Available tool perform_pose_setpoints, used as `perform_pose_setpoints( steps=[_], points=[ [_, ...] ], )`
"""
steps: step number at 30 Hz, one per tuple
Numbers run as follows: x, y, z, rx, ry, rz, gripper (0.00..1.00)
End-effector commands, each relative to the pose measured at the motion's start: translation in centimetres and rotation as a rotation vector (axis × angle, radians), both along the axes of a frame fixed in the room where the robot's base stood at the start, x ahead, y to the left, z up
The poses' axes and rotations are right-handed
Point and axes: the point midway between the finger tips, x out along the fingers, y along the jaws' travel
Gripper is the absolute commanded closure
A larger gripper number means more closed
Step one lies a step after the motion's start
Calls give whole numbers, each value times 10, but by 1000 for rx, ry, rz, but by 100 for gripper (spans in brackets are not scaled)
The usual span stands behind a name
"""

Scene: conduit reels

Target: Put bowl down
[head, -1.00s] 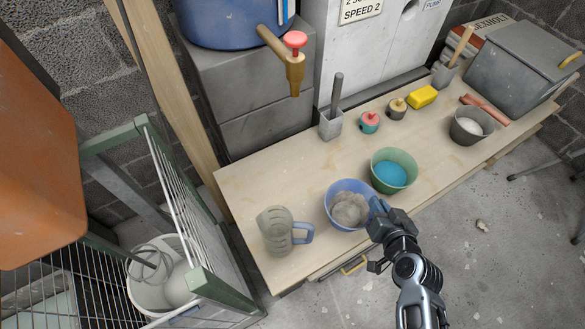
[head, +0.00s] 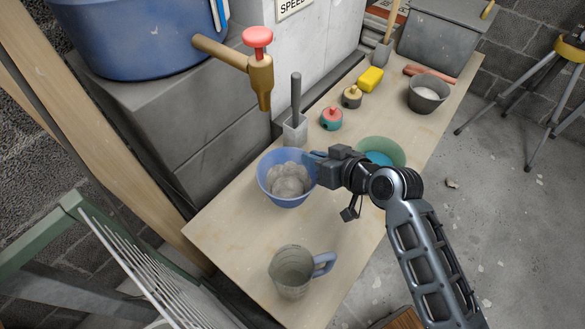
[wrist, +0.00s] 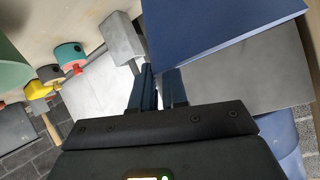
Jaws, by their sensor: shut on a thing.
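The blue bowl (head: 284,198) holds a grey lumpy mass (head: 289,180) and sits level in the head view, over the back part of the workbench. My gripper (head: 313,165) is shut on its right rim. In the wrist view the two fingers (wrist: 157,88) are close together, beside a large blue surface (wrist: 215,30) that appears to be the bowl's side. I cannot tell whether the bowl's base touches the bench or hangs just above it.
A grey holder with a rod (head: 295,130) stands right behind the bowl. A green bowl (head: 383,150) is partly hidden behind my arm. A measuring jug (head: 291,272) stands at the front. A brass tap (head: 258,75) juts out above. Bare bench (head: 240,235) lies between bowl and jug.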

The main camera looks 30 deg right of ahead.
Motion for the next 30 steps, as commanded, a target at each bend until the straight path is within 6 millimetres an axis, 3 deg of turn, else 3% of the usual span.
perform_pose_setpoints(
  steps=[3, 9, 21, 30],
  points=[
    [22, 11, -13, 0, -1, 1, 100],
    [40, 21, -27, 0, -1, 0, 100],
    [42, 22, -67, 0, -1, -2, 100],
    [42, 22, -69, 0, -2, -1, 100]
  ],
)
